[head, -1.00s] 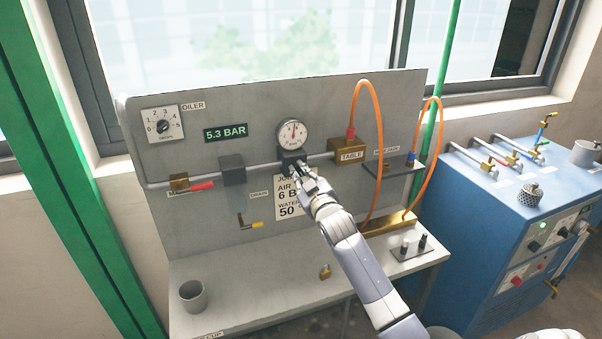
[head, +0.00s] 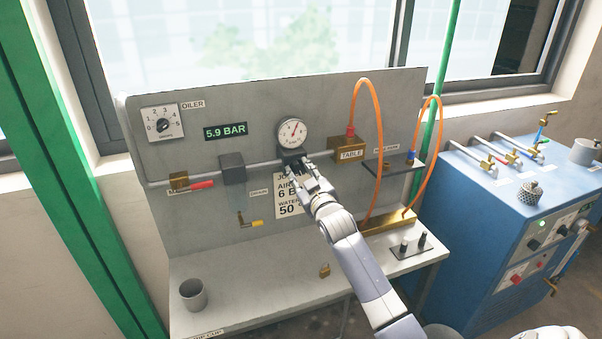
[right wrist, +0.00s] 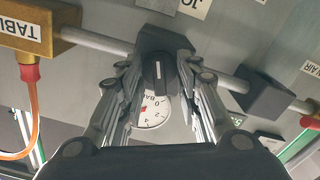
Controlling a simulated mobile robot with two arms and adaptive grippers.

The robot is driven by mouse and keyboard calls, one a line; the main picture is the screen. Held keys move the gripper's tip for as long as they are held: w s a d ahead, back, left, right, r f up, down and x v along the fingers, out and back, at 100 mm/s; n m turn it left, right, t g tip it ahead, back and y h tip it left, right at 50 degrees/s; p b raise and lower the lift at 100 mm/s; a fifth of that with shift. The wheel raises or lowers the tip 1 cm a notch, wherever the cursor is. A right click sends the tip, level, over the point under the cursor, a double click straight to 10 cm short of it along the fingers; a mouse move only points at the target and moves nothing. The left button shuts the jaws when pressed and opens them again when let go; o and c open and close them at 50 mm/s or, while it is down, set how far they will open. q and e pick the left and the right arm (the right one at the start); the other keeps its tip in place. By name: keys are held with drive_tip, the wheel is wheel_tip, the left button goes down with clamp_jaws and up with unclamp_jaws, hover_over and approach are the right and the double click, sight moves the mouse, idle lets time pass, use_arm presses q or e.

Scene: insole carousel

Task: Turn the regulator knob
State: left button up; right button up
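The regulator is a dark block (head: 292,154) on the pipe, below a round gauge (head: 292,132). Its black knob (right wrist: 158,72) with a white line shows in the right wrist view, in front of the gauge face. My right gripper (head: 303,171) is at the regulator, its fingers covering the knob in the head view. In the right wrist view the fingers (right wrist: 160,75) stand on either side of the knob, with narrow gaps beside it. The green display (head: 225,131) reads 5.9 BAR. A partly covered job card (head: 287,199) reads AIR 6 and WATER 50. My left gripper is not in view.
A brass table block (head: 348,149) with an orange hose (head: 377,120) is right of the regulator. An oiler dial (head: 163,124) and red-handled valve (head: 202,185) are left. A cup (head: 193,294) and padlock (head: 325,270) stand on the bench. A blue machine (head: 500,220) is right.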

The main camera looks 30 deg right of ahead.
drive_tip(key=shift+s, duration=0.1)
drive_tip(key=v, duration=1.2)
drive_tip(key=shift+a, duration=0.1)
idle(0.3)
